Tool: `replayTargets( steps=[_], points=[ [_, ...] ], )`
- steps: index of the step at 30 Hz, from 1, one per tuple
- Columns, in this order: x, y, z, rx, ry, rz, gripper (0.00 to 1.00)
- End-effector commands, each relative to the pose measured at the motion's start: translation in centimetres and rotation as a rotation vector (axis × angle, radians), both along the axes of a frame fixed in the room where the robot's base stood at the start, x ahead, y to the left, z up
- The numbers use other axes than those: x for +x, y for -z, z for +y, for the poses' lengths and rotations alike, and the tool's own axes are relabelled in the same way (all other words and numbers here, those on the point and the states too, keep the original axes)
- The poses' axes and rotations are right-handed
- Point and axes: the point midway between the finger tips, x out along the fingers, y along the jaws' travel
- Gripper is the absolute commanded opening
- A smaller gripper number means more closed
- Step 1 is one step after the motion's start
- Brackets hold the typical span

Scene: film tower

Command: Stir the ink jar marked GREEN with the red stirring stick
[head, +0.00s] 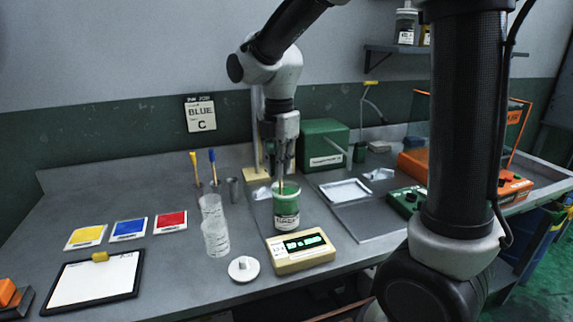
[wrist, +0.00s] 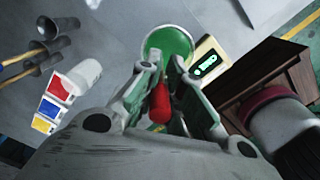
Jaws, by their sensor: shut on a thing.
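The ink jar marked GREEN (head: 287,211) stands upright on the grey bench, open, with green ink inside; its label is only partly legible. It also shows in the wrist view (wrist: 158,38) from above. My gripper (head: 283,172) is right above the jar, pointing down. In the wrist view my gripper (wrist: 163,85) is shut on the red stirring stick (wrist: 159,103), whose red handle lies between the fingers. The lower part of the stick reaches down toward the jar mouth; how deep it goes into the ink is hidden.
A beige device with a lit green display (head: 301,250) stands just in front of the jar. Clear beakers (head: 214,238) and a white round lid (head: 243,268) are to its left. Yellow and blue sticks (head: 212,165) stand further left. A flat tray (head: 345,191) lies at right.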

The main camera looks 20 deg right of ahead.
Motion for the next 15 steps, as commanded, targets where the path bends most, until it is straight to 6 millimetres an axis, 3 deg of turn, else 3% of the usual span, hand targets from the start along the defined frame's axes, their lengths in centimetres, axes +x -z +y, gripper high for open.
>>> replayTargets(
  steps=[6,15],
  points=[
    [-0.2,0.0,-1.3,0.000,0.002,-0.001,0.00],
    [-0.2,0.0,-1.4,0.000,0.001,-0.001,0.00]
  ],
)
